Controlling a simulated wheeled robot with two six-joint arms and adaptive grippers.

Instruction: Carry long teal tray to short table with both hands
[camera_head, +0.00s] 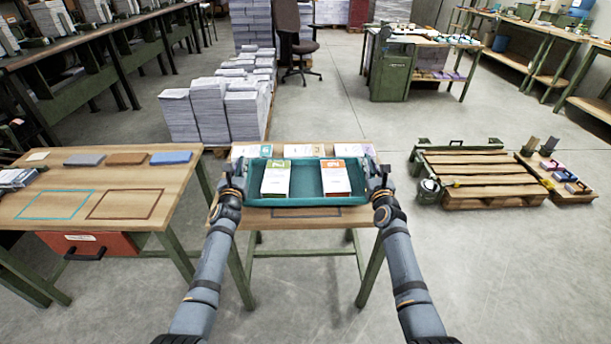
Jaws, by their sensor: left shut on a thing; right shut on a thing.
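The long teal tray (306,201) is in the middle of the head view, level, over a short wooden table (222,212). I cannot tell whether it touches the tabletop. Two stacks of printed sheets stand in it: one with a green band (275,180) on the left and one with an orange band (336,178) on the right. My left gripper (239,172) is shut on the tray's left end. My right gripper (375,175) is shut on its right end. The fingertips are partly hidden by the grippers themselves.
Labelled white sheets (300,151) lie along the table's back edge. A longer table (60,200) with teal and brown outlines stands at left. Paper stacks (210,108) stand behind. A wooden pallet (480,178) lies on the floor at right. Floor in front of it is clear.

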